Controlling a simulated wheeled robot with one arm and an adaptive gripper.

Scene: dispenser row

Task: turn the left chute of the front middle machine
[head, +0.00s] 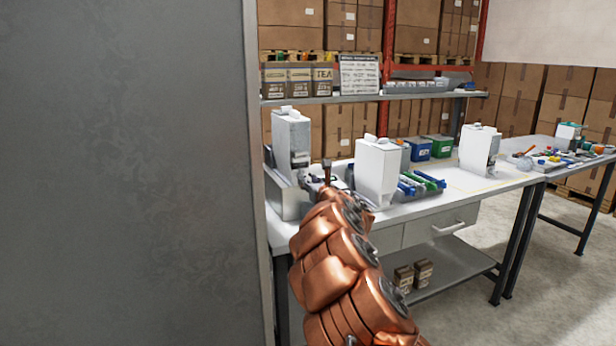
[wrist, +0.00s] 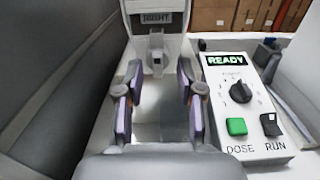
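A white machine (head: 378,170) stands in the middle of the bench's front row in the head view; its left chute cannot be made out there. In the wrist view a pale machine front (wrist: 118,8) carries a label that seems to read RIGHT, with a small grey chute (wrist: 156,52) below it. I cannot tell for certain which machine this is. My gripper (wrist: 159,78) is open and empty, its two dark fingers apart, just short of the chute and roughly in line with it. In the head view my arm's end is left of the middle machine; the fingers are unclear.
A control box (wrist: 240,105) with a READY display, knob and DOSE and RUN buttons lies right of my gripper. A grey machine (head: 291,140) stands left, a white one (head: 479,148) right. Blue and green bins (head: 420,148) stand behind. A grey wall (head: 125,170) fills the left.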

